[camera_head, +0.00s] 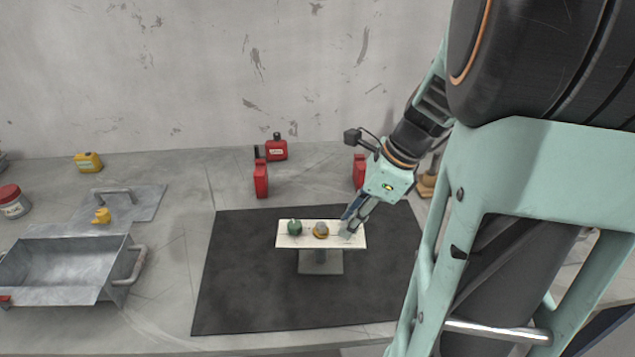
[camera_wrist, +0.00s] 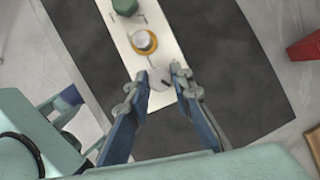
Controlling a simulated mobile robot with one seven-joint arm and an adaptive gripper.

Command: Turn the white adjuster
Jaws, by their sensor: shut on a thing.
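A pale board (camera_head: 290,241) on a grey stand (camera_head: 322,262) carries three knobs in a row. The green knob (camera_head: 294,227) is at the left, the yellow-ringed knob (camera_head: 320,230) is in the middle, and the white adjuster (camera_wrist: 162,88) is at the right end. My gripper (camera_head: 348,228) comes down over the right end of the board. In the wrist view its two fingers (camera_wrist: 159,93) stand on either side of the white adjuster, shut on it. The adjuster has a small dark mark. In the head view the fingers partly cover it.
The stand is on a black mat (camera_head: 240,290). Red containers (camera_head: 261,179) stand behind it. A grey metal box (camera_head: 60,270) and a yellow canister (camera_head: 88,162) are at the left. The mat around the stand is clear.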

